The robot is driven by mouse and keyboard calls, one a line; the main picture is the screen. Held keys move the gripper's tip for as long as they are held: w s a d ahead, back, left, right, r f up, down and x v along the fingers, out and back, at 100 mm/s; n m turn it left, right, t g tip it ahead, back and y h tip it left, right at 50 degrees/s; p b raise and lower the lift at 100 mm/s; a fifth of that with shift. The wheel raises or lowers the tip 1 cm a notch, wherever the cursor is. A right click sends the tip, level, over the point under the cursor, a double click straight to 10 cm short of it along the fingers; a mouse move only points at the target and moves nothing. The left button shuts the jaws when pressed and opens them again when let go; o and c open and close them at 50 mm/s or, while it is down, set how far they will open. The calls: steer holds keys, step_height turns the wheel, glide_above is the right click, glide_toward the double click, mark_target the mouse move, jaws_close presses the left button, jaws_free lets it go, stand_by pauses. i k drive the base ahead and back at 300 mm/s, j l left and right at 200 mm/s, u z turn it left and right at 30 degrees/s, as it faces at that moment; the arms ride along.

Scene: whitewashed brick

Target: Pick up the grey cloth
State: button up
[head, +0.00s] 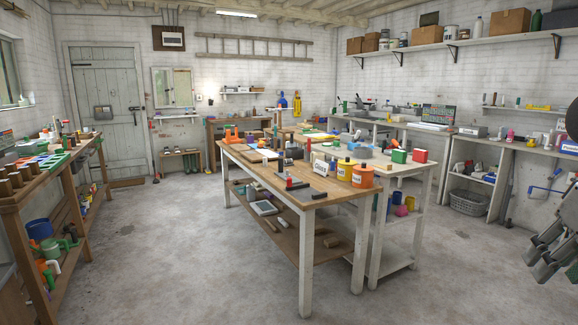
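I cannot make out a grey cloth for certain in the head view; objects on the tables and shelves are too small to tell. A small grey-blue item (362,153) lies on the white-legged table (405,168), but I cannot tell what it is. My gripper (543,264) hangs at the right edge, partly cut off by the frame. It is above the floor, apart from the tables, and nothing is seen in it. I cannot tell how far its fingers are apart.
A wooden table (312,204) with orange tubs (362,177) stands in the middle, beside the white-legged one. A long workbench (20,188) runs along the left. Counters and a grey basket (469,202) line the right wall. The concrete floor (170,250) is clear at left front.

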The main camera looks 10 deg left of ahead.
mark_target(287, 161)
steer(key=i+j+u, duration=1.05)
steer(key=i, duration=0.15)
steer(key=i+u, duration=0.35)
steer(key=i+z, duration=0.1)
steer(key=i, duration=0.65)
steer(key=i+j, duration=0.15)
steer(key=i, duration=0.65)
steer(key=i+z, duration=0.25)
steer(key=i, duration=0.35)
steer(key=i+j+z, duration=0.1)
steer(key=i+z, duration=0.2)
steer(key=i, duration=0.3)
steer(key=i+z, duration=0.3)
steer(key=z, duration=0.15)
steer(key=i+z, duration=0.4)
steer(key=i+j+z, duration=0.15)
steer(key=z, duration=0.3)
steer(key=i+j+z, duration=0.25)
steer(key=z, duration=0.15)
steer(key=i+j+z, duration=0.55)
steer(key=k+l, duration=0.05)
steer(key=k, duration=0.05)
